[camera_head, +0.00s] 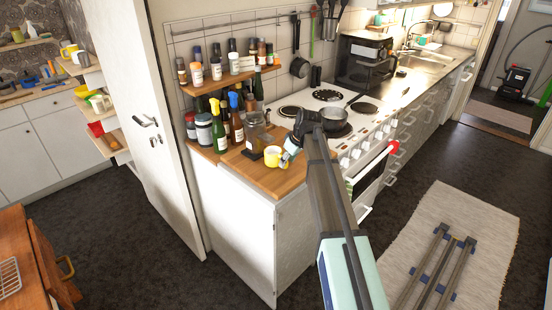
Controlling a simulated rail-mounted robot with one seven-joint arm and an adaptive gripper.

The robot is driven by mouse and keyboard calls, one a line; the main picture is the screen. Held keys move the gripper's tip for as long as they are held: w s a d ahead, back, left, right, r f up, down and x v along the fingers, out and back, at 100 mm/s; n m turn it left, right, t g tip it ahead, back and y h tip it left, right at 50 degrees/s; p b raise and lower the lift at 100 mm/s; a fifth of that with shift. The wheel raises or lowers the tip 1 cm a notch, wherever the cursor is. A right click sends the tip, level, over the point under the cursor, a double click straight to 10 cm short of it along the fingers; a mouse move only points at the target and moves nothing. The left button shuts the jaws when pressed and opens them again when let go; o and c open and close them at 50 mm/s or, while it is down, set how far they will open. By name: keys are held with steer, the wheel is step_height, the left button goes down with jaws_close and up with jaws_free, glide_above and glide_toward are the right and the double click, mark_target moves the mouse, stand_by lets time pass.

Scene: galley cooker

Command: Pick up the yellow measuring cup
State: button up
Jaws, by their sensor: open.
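The yellow measuring cup (272,156) stands on the wooden counter top left of the cooker, near the counter's front part. My gripper (288,154) is at the end of my arm, just right of the cup and very close to it. It is open. The fingertips are small in this view, and I cannot tell whether they touch the cup or reach around it. My arm hides part of the counter and the cooker front.
A glass jar (256,136) stands right behind the cup. Several bottles (236,122) crowd the counter's back left. The wooden counter (268,182) is clear in front of the cup.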

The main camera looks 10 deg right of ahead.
steer(key=shift+p+x, duration=0.3)
steer(key=shift+x, duration=1.1)
jaws_close()
steer(key=shift+r, duration=0.2)
